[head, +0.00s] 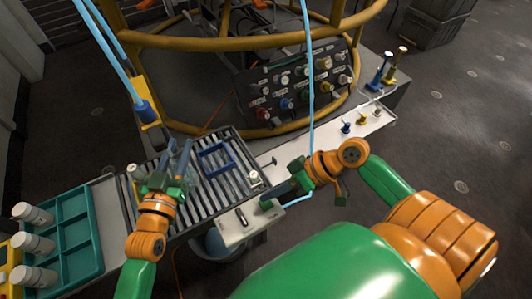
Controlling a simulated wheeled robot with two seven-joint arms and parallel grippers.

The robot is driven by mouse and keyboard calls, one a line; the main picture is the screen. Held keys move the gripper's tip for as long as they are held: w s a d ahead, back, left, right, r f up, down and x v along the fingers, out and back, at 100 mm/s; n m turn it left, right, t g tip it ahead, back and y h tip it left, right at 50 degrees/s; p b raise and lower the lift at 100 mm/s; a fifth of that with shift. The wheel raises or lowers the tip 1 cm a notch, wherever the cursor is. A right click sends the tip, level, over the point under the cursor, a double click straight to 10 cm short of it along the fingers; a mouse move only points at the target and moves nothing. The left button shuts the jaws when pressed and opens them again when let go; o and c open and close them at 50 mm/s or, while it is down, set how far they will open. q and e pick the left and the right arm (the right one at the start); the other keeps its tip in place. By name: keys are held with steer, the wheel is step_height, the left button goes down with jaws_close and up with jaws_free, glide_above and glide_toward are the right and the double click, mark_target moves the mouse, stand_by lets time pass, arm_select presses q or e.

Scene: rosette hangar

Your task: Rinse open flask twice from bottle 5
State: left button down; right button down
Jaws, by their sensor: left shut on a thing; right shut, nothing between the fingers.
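My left gripper (172,182) is over the left part of the slatted drain rack (222,192). It is shut on a clear glass vessel (184,158) that looks like the open flask; its outline is faint against the slats, and the fingers hide part of it. My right gripper (283,187) is shut and empty, beside the right edge of the rack. Three white bottles, an upper one (33,213), a middle one (33,243) and a lower one (34,277), lie at the far left. I cannot read their labels or tell which is bottle 5.
A teal compartment tray (75,222) sits by the bottles. A blue frame (216,158) and a small white-topped item (254,178) are on the rack. A bucket (215,246) is below. A yellow rail (215,41), a knob panel (297,84) and hanging blue hoses (309,72) stand behind.

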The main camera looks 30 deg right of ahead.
mark_target(260, 205)
steer(key=shift+f, duration=0.95)
steer(key=shift+f, duration=0.15)
stand_by(1.2)
steer(key=shift+f, duration=0.25)
steer(key=shift+f, duration=0.45)
stand_by(1.3)
steer(key=shift+r, duration=0.9)
steer(key=shift+r, duration=2.5)
